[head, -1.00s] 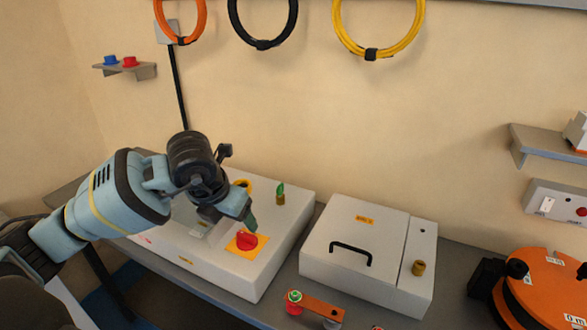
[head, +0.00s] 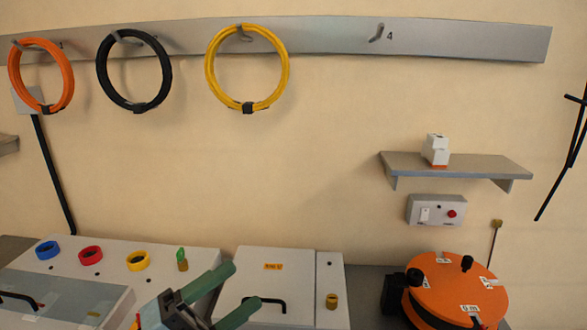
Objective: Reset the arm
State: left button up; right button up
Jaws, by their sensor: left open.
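My left gripper (head: 243,287) is at the bottom of the head view with its two green fingers spread apart. Nothing shows between them. It is in front of the white control panel (head: 205,262) and the left side of the white lidded box (head: 290,258). The lower part of my left arm is cut off by the bottom edge. My right gripper is not in view.
Blue (head: 48,250), red (head: 90,255) and yellow (head: 137,261) rings are on the panel. The box's black handle (head: 262,303) is close behind the fingers in the picture.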

pick_arm(q)
jog(key=a+f+n+t+y, duration=0.5)
jog(key=a+f+n+y, duration=1.05)
jog(key=n+y, duration=0.65)
jog(key=s+a+f+n+g+h, duration=0.1)
jog(key=s+f+n+g, duration=0.4)
jog(key=s+f+g, duration=0.45)
jog(key=s+d+f+g+h, duration=0.1)
jog(key=s+f+g, duration=0.1)
jog(key=s+f, duration=0.4)
jog(key=s+d+f+g+h, duration=0.1)
jog(key=s+f+g, duration=0.2)
jog(key=s, duration=0.5)
jog(key=w+d+f+t+h, duration=0.2)
jog(key=w+f+t, duration=0.4)
jog(key=f, duration=0.3)
jog(key=shift+d+f+t, duration=0.35)
jog(key=shift+t, duration=0.4)
